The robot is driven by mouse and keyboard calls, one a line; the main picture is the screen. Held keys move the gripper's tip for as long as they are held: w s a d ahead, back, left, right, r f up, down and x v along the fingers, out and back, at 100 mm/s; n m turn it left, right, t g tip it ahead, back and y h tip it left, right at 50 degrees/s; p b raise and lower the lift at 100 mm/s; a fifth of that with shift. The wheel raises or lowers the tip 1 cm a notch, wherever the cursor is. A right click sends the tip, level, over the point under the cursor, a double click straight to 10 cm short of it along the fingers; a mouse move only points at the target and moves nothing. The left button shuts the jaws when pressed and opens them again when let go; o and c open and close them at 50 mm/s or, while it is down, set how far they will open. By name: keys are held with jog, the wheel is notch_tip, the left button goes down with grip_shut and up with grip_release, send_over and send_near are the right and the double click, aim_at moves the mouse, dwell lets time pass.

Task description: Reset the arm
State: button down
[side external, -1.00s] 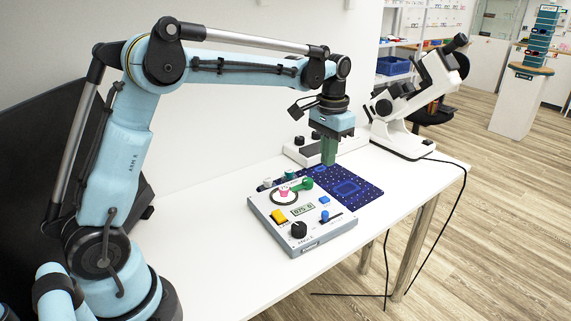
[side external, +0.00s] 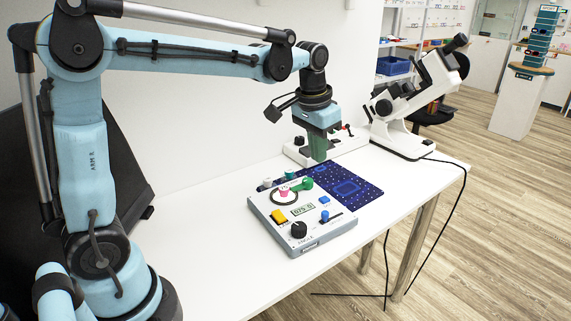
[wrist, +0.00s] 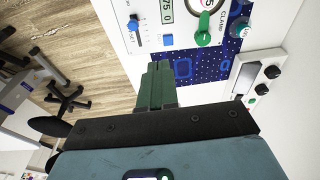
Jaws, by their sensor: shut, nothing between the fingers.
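My gripper (side external: 319,157) hangs from the end of my arm above the back of the dark blue dotted mat (side external: 362,187) on the white table. Its green fingers are shut with nothing between them. In the wrist view the shut fingers (wrist: 156,72) point toward the mat (wrist: 206,68) and the control box. The control box (side external: 315,238) sits in front of the gripper, with a yellow button, a black knob, a blue slider, a small display and a green lever. It also shows at the top of the wrist view (wrist: 178,38).
A white device with knobs (side external: 350,143) stands behind the gripper, against the wall side. A white microscope (side external: 402,135) stands at the table's far right end. The white table (side external: 220,240) is bare left of the control box. A black cable hangs off the right edge.

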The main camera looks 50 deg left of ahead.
jog(key=s+d+f+t, duration=0.1)
jog(key=s+t, duration=0.1)
jog(key=s, duration=0.5)
jog(key=s+d+f+t, duration=0.2)
jog(key=s+t, duration=0.1)
jog(key=s, duration=0.3)
jog(key=shift+s+f, duration=0.15)
jog(key=shift+s, duration=0.25)
dwell(0.7)
